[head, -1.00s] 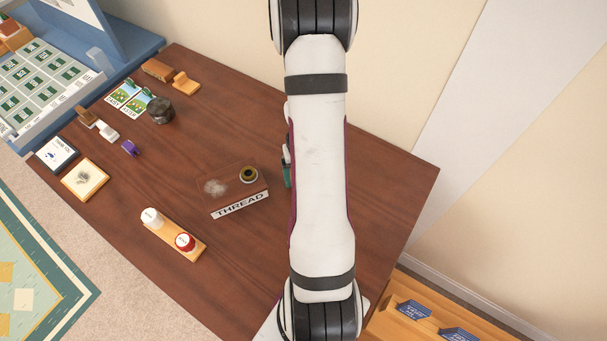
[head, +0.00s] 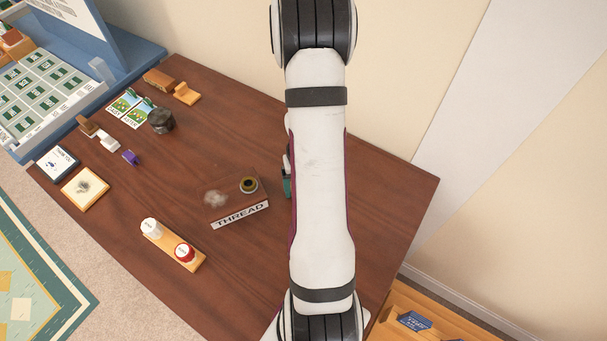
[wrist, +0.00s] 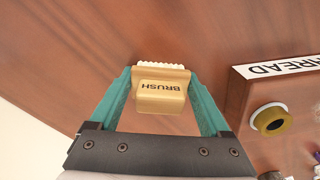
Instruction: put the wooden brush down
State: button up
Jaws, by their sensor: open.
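The wooden brush (wrist: 161,101), a tan block lettered BRUSH with a row of pale bristles along its far edge, shows in the wrist view. It lies between the teal fingers of my gripper (wrist: 160,78), over the brown tabletop. The fingers are open, one on each side of the brush, with narrow gaps at most; whether either one touches it is hard to tell. In the head view my arm hides the brush, and only a bit of teal finger shows beside the arm.
The THREAD holder (head: 240,215) with a dark-and-yellow spool (head: 248,185) stands close to the left of my gripper. A wooden stand (head: 172,246) with white and red-topped spools is nearer the front left. Bare tabletop (head: 375,200) lies right of my arm.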

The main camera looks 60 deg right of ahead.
notch_tip(320, 180, up, 12)
jog(key=shift+r, duration=0.15)
jog(key=w+a+r+n, duration=0.1)
jog(key=a+r, duration=0.2)
jog(key=a, duration=0.3)
jog(key=w+a+r, duration=0.2)
jog(key=a+r, duration=0.1)
jog(key=a, duration=0.4)
jog(key=s+a+r+n+y, duration=0.1)
jog(key=s+a, duration=0.3)
jog(key=a, duration=0.4)
jog(key=s+a+r+n, duration=0.1)
jog(key=s+a+r, duration=0.1)
jog(key=s+a, duration=0.3)
jog(key=a, duration=0.3)
jog(key=shift+s+r+y, duration=0.2)
jog(key=shift+r+y, duration=0.05)
jog(key=shift+y, duration=0.15)
